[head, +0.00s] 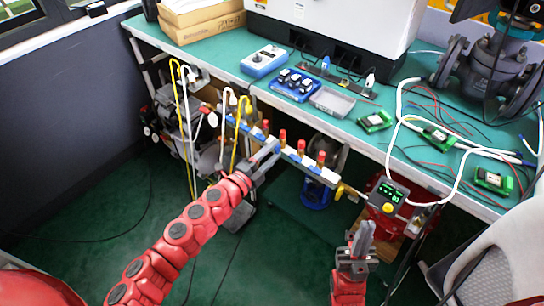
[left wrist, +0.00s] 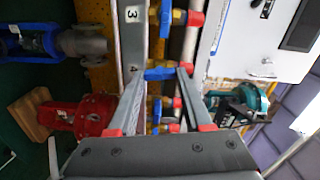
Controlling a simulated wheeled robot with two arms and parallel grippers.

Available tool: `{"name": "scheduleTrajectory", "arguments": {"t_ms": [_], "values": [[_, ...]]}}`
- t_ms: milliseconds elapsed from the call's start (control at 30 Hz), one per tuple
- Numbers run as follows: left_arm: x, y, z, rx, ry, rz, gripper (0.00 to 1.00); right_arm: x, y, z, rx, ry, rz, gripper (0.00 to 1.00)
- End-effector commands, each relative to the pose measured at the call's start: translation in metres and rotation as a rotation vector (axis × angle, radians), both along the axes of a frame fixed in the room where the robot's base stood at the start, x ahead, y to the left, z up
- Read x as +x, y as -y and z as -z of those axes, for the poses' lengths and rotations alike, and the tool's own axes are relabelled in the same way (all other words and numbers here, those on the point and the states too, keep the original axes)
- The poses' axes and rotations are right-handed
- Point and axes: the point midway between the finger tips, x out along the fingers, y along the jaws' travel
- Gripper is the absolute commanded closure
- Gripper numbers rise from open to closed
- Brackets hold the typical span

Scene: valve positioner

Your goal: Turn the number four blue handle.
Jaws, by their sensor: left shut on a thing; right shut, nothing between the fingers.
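A white manifold bar with blue handles and red-capped brass valves (head: 300,160) runs along the front of the bench. In the left wrist view, the labels "3" and "4" show on the bar's grey face. The number four blue handle (left wrist: 160,73) lies beside the "4", between my left fingertips. My left gripper (head: 272,158) reaches the bar from below left and is shut on this handle; in the head view the fingers partly hide it. My right gripper (head: 362,238) is shut and empty, pointing up below the bar's right end, apart from everything.
The green-topped bench (head: 400,150) carries a blue tray (head: 297,85), circuit boards, loose wires and a large grey valve (head: 490,70). Yellow and white hoses hang at the left. A red device with a display (head: 388,195) stands right of the bar; a chair is at far right.

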Motion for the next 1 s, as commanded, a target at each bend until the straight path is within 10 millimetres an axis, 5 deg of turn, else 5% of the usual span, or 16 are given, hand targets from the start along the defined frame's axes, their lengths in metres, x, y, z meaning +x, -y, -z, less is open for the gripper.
{"name": "scheduleTrajectory", "arguments": {"t_ms": [900,933,1000], "values": [[-0.001,0.000,0.002,0.150,0.106,0.001,1.00,0.000,0.000,0.016,0.000,0.000,0.000,1.00],[-0.001,0.000,0.002,0.150,0.106,0.001,0.48,0.000,0.000,0.016,0.000,0.000,0.000,1.00],[-0.001,0.000,0.002,0.150,0.107,0.001,0.38,0.000,0.000,0.016,0.000,0.000,0.000,1.00]]}}
